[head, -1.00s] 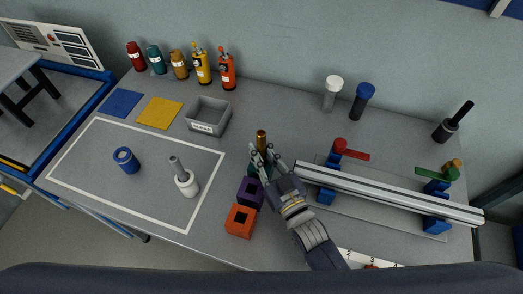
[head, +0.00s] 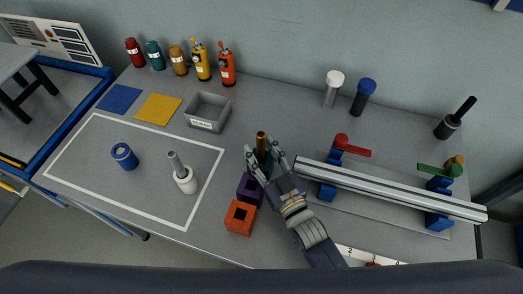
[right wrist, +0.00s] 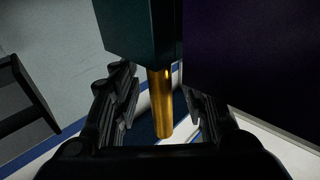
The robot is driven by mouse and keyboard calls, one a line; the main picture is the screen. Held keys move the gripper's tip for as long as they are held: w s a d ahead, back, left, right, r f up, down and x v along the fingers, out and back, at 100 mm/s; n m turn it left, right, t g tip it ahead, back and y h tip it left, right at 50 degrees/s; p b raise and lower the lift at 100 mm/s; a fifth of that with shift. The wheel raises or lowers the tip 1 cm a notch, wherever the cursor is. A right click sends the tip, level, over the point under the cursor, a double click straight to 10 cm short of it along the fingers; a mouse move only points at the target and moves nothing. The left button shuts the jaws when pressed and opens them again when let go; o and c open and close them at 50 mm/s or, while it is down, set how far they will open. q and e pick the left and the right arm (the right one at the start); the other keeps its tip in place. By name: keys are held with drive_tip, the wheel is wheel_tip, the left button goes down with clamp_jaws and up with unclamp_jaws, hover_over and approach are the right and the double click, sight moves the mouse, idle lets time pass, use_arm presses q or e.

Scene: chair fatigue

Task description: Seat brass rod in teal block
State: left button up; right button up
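The brass rod (head: 261,140) stands upright at the teal block (head: 265,158). In the right wrist view the rod (right wrist: 160,104) meets the face of the teal block (right wrist: 138,32); how deep it sits inside is hidden. My right gripper (head: 263,156) has its fingers spread on both sides of the rod. In the right wrist view there is a gap between the rod and each finger of the gripper (right wrist: 160,100), so it is open and not holding. The fingers partly hide the teal block in the head view. My left gripper is not in view.
A purple block (head: 250,188) and an orange block (head: 240,217) stand in front of the teal block. A clamped rail (head: 390,190) lies to the right. A grey bin (head: 208,112) stands behind left, and a white holder (head: 186,181) stands left. The table behind the rod is clear.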

sight(262, 135)
wheel_tip(262, 135, up, 10)
idle(0.7)
idle(0.4)
